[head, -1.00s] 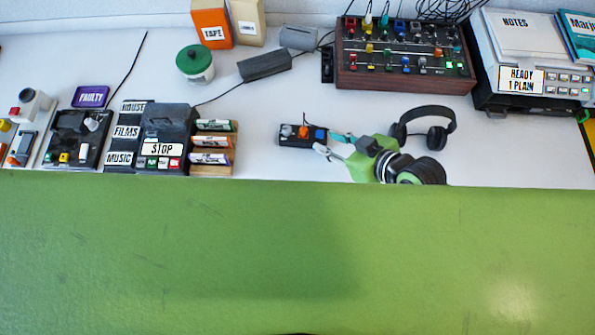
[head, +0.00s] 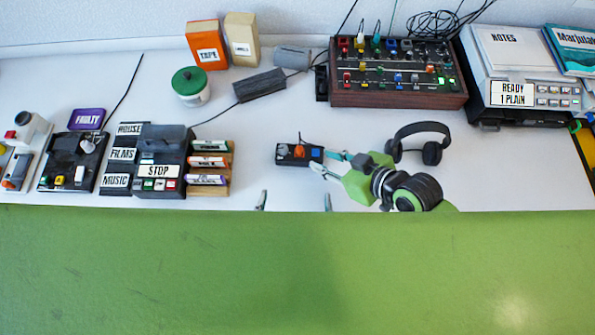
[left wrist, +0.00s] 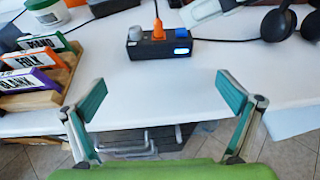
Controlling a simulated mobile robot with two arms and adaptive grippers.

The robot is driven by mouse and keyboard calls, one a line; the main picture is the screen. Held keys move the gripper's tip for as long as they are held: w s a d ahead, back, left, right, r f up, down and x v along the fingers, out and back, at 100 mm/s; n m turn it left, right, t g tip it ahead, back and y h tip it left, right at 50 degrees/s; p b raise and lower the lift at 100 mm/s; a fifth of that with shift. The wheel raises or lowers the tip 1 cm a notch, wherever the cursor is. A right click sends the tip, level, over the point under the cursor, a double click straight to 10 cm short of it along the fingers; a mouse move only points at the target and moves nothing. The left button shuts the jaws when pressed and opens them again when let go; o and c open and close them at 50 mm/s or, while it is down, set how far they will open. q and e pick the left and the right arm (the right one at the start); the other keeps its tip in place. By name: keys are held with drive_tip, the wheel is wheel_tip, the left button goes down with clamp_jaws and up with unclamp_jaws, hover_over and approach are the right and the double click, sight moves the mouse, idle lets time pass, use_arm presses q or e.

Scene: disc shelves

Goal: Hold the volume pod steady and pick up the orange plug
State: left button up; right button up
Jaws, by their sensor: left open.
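The volume pod (head: 285,156) is a small dark box on the white table, with a grey knob and a lit blue part. The orange plug (head: 299,151) stands in its top. In the left wrist view the pod (left wrist: 137,50) and plug (left wrist: 158,30) show ahead, beyond my left fingertips. My left gripper (head: 295,201) is open and empty at the table's front edge, nearer me than the pod. My right gripper (head: 321,159) has its fingers apart at the pod's right end. One right finger shows in the left wrist view; whether it touches the pod is unclear.
Headphones (head: 420,147) lie behind my right arm. A mixer (head: 397,99) and black adapter (head: 260,87) are farther back. The table between rack and pod is clear.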

sight(299, 165)
use_arm(q)
drive_tip(key=x, duration=1)
drive_tip(key=c, duration=1)
drive_tip(key=shift+c, duration=0.2)
use_arm(e)
drive_tip(key=shift+o, duration=0.6)
